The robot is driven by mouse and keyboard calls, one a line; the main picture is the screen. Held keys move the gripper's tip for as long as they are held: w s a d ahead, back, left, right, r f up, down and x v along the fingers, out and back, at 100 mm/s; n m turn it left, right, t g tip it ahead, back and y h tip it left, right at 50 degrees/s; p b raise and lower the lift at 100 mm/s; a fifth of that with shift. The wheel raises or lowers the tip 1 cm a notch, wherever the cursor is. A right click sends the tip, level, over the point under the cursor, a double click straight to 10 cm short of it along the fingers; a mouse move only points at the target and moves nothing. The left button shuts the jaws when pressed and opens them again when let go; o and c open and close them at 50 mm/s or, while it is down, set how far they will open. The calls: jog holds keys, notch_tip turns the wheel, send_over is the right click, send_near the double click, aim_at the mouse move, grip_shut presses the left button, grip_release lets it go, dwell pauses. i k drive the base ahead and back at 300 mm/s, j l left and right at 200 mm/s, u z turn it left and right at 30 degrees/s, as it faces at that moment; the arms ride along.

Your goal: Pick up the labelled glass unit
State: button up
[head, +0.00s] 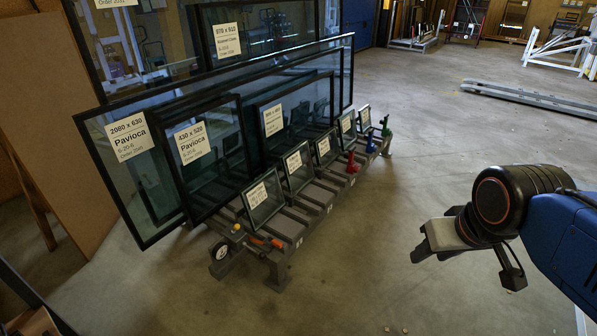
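Several black-framed glass units with white labels lean on a long dark rack (330,182). The front row has small panes: the nearest small glass unit (264,207), then others behind it (298,172), (325,152), (347,134), (364,122). Larger labelled panes stand behind: one reads 430 x 520 Pavioca (210,175), another 2080 x 630 Pavioca (140,190). I cannot tell which one the task means. My gripper (425,250) is at the right, over bare floor and apart from the rack. It seems to hold nothing; its fingertips are too unclear to judge the opening.
Red, blue and green clamp-like tools (352,163) stand at the rack's right edge. A caster wheel (221,252) and an orange-handled tool (267,242) are at its near end. Concrete floor between rack and arm is clear. Grey rails (530,98) lie at the back right.

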aim_at(297, 163)
jog(key=i+l+u, duration=0.25)
jog(key=i+l, duration=0.15)
jog(key=i, duration=0.15)
jog(key=i+l+u, duration=0.25)
jog(key=i+l, duration=0.2)
jog(key=i+l+u, duration=0.25)
jog(key=i+l, duration=0.35)
jog(key=i+l+u, duration=0.25)
jog(key=i+l, duration=0.2)
jog(key=l, duration=0.25)
